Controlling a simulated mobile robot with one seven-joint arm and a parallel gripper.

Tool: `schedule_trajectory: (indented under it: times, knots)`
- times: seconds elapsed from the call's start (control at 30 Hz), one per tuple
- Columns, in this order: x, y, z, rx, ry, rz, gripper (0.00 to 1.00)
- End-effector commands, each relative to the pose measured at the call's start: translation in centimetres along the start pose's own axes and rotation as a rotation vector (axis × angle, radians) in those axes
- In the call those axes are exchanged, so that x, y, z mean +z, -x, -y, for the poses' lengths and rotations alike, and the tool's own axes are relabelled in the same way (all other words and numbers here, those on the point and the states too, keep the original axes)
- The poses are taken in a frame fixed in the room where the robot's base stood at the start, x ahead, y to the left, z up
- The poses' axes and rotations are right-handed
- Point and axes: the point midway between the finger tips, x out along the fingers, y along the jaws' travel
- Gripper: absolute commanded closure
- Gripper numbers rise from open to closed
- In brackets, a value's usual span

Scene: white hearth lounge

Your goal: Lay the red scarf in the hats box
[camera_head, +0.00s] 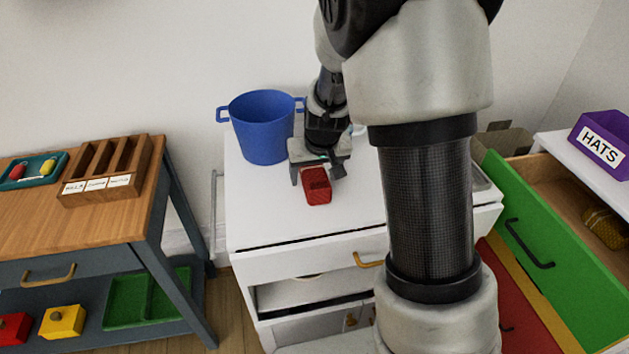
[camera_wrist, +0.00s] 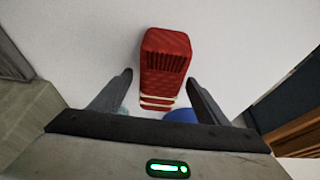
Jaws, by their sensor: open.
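The red scarf (camera_head: 316,188) lies folded in a compact block on the white cabinet top (camera_head: 270,215). In the wrist view the scarf (camera_wrist: 166,62) shows red with pale stripes at its near end. My gripper (camera_head: 318,172) is open above the cabinet top at the scarf. In the wrist view its two fingers (camera_wrist: 160,85) stand on either side of the scarf's striped end, with gaps visible. The purple hats box (camera_head: 600,143), labelled HATS, stands on a white surface at the far right, partly cut off by the frame.
A blue pot (camera_head: 262,128) stands left of my gripper on the cabinet. An open green drawer (camera_head: 530,250) juts out at the right, below the hats box. A wooden table (camera_head: 60,225) with a slotted wooden holder (camera_head: 104,170) stands at the left.

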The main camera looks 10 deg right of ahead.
Motion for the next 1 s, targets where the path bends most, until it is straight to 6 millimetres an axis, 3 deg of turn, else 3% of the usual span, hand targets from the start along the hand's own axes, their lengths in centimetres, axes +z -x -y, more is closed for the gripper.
schedule_trajectory:
  times: [0.27,0.5,0.57,0.8,1.0]
  knots:
    - [0.0,0.0,0.0,0.0,0.0,0.0,0.33]
    - [0.0,0.0,0.0,0.0,0.0,0.0,0.73]
    - [0.0,0.0,0.0,0.0,0.0,-0.001,0.8]
    - [-0.2,0.5,0.0,0.0,0.0,-0.001,0.81]
    - [-1.6,3.5,0.1,-0.001,0.002,-0.005,0.81]
